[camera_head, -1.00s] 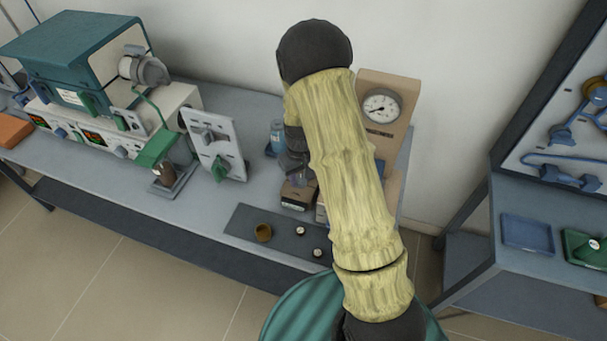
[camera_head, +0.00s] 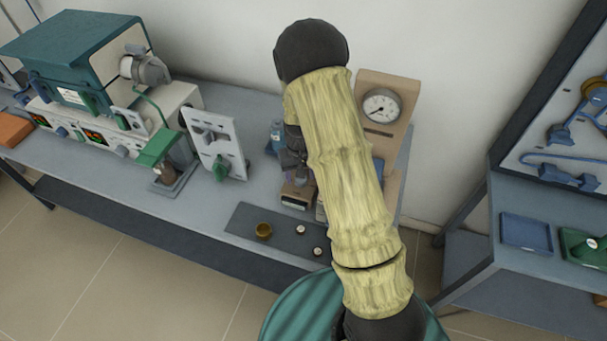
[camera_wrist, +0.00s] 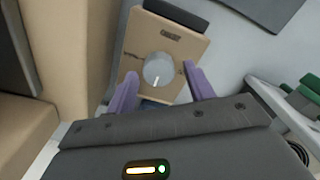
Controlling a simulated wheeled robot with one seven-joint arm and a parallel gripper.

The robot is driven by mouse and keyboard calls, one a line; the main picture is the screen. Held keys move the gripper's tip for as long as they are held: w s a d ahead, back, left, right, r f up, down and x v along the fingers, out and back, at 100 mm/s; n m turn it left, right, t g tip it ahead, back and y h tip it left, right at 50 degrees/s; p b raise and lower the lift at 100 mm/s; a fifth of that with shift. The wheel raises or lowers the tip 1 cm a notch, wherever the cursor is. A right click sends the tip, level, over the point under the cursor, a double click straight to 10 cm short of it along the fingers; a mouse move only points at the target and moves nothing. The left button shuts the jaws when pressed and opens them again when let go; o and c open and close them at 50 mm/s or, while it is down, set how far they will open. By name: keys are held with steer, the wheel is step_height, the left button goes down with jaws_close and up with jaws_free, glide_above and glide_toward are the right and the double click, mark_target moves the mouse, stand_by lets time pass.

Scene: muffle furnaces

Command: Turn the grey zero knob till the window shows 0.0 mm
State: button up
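The grey zero knob (camera_wrist: 158,69) is round with a pale mark pointing down, and sits on a tan panel (camera_wrist: 190,48) in the wrist view. A small dark window (camera_wrist: 170,34) lies beyond the knob; its figures are too small to read. My gripper (camera_wrist: 160,88) is open, its two purple fingers spread on the near left and right of the knob, with nothing between them that it visibly grips. In the head view my gripper (camera_head: 293,165) is partly hidden by my arm, above a small tan and dark unit (camera_head: 297,196).
A tan stand with a round dial gauge (camera_head: 381,106) rises close behind my arm. A grey upright panel (camera_head: 214,143) stands to the left. A dark mat (camera_head: 270,222) with a brass cup (camera_head: 264,230) and small round pieces lies in front.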

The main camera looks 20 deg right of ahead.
steer(key=shift+s, duration=0.1)
step_height(320, 180, up, 17)
steer(key=shift+r, duration=0.15)
stand_by(0.6)
stand_by(0.3)
steer(key=s+r+t+p, duration=0.1)
steer(key=s+r+p, duration=0.1)
steer(key=s, duration=0.6)
steer(key=s+r+t+p, duration=0.1)
steer(key=s+r+p, duration=0.1)
steer(key=s, duration=0.7)
steer(key=shift+s+d+r+t, duration=0.2)
steer(key=shift+d+r+t, duration=0.1)
steer(key=shift+d, duration=0.1)
